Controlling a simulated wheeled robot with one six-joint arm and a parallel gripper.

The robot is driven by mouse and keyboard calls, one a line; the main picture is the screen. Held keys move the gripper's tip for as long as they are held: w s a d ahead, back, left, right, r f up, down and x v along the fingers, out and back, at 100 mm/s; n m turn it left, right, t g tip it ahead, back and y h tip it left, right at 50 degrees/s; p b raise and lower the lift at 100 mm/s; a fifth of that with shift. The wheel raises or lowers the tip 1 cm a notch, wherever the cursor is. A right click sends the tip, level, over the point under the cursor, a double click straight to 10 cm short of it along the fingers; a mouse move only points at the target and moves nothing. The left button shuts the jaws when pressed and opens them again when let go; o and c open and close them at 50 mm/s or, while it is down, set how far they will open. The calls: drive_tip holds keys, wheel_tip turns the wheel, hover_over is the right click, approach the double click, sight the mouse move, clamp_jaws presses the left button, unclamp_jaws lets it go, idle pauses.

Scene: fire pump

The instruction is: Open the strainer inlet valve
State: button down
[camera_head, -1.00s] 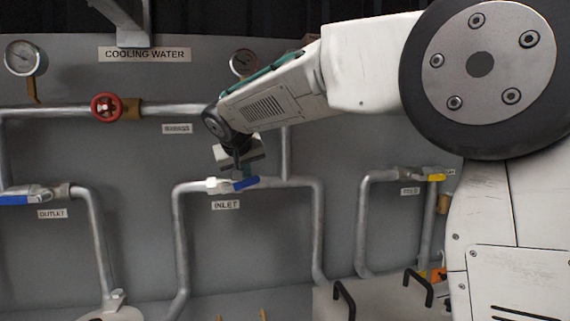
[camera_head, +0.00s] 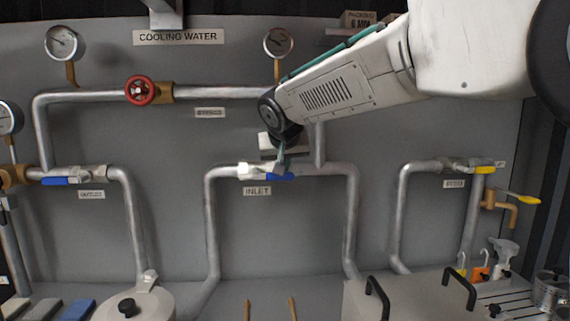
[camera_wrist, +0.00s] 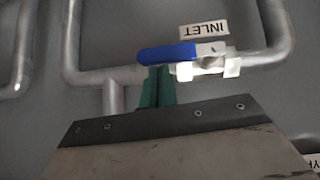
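The inlet valve has a pale body (camera_head: 250,170) on the horizontal pipe above the INLET label (camera_head: 257,191). Its blue handle (camera_head: 281,177) points right, roughly along the pipe. The handle also shows in the wrist view (camera_wrist: 166,53), where the label appears upside down. My gripper (camera_head: 280,163) is at the handle from above in the head view. In the wrist view its two green fingers (camera_wrist: 158,72) stand close together, with their tips at the handle's edge. The tips are partly hidden, so I cannot tell whether they grip the handle.
An outlet valve with a blue handle (camera_head: 60,181) is at left, and a red handwheel (camera_head: 141,89) is on the upper pipe. A valve with a yellow handle (camera_head: 482,169) is at right. A vertical pipe (camera_head: 319,143) stands close to the right of my gripper.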

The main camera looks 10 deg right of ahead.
drive_tip(key=shift+f, duration=0.15)
drive_tip(key=w+d+r+v, duration=0.1)
drive_tip(key=w+r+v, duration=0.1)
drive_tip(key=v, duration=1.1)
drive_tip(key=shift+r, duration=0.1)
drive_tip(key=s+d+f+g, duration=0.2)
drive_tip(key=s+d+f, duration=0.3)
drive_tip(key=s+f, duration=0.4)
drive_tip(key=s+d+f+g, duration=0.3)
drive_tip(key=s+d+f, duration=0.3)
drive_tip(key=s, duration=0.9)
drive_tip(key=s+d+f+g+y, duration=0.1)
drive_tip(key=s+d+f, duration=0.5)
drive_tip(key=s+f, duration=0.6)
drive_tip(key=shift+s+g, duration=0.5)
drive_tip(key=shift+g, duration=0.4)
